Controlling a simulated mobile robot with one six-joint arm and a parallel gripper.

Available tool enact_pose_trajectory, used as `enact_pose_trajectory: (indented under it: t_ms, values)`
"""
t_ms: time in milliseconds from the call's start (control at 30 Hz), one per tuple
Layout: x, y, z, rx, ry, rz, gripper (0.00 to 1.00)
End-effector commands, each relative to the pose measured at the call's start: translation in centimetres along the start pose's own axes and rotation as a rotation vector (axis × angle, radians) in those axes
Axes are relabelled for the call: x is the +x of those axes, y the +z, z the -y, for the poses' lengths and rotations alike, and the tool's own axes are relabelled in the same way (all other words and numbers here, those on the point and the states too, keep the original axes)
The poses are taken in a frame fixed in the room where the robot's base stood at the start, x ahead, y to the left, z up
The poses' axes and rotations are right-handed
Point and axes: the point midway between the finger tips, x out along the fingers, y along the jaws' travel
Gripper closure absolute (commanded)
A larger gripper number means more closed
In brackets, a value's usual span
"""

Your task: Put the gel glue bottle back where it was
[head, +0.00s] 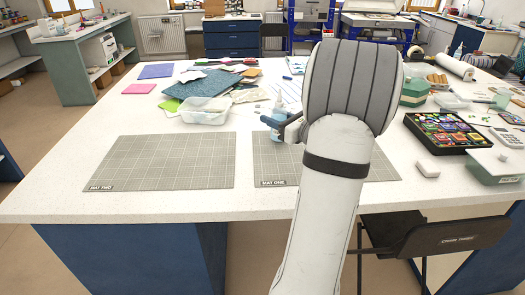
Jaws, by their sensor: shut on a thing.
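A small light-blue bottle with a pale nozzle, which looks like the gel glue bottle (271,121), is in my gripper (279,123). My gripper's dark fingers are shut on it, and the bottle looks roughly upright. It appears over the back edge of the grey grid mat labelled MAT ONE (264,170); I cannot tell whether its base touches the table. My arm hides much of that mat and part of the table behind it.
The mat labelled MAT TWO (160,165) is empty. A clear plastic tub (204,117) stands left of my gripper, with coloured sheets (212,83) behind it. A black tray of coloured pieces (411,120) and a white-lidded box (494,168) are at right. A chair (455,235) stands at the front.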

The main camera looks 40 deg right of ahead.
Motion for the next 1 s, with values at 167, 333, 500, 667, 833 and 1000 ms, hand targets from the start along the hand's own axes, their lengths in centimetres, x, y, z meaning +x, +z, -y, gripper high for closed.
enact_pose_trajectory:
  t_ms: [167,333,500,667,833,1000]
  values:
    - [0.5,-3.7,-0.4,0.008,0.012,-0.003,0.66]
    - [0.8,-5.3,-0.7,0.002,0.020,0.000,0.66]
    - [0.9,-7.0,-0.8,0.005,0.022,-0.001,0.66]
    - [0.9,-9.1,-0.9,0.004,0.024,-0.001,0.66]
    - [1.0,-9.2,-0.9,0.001,0.025,0.000,0.66]
    - [1.0,-9.5,-0.9,0.001,0.025,0.000,0.66]
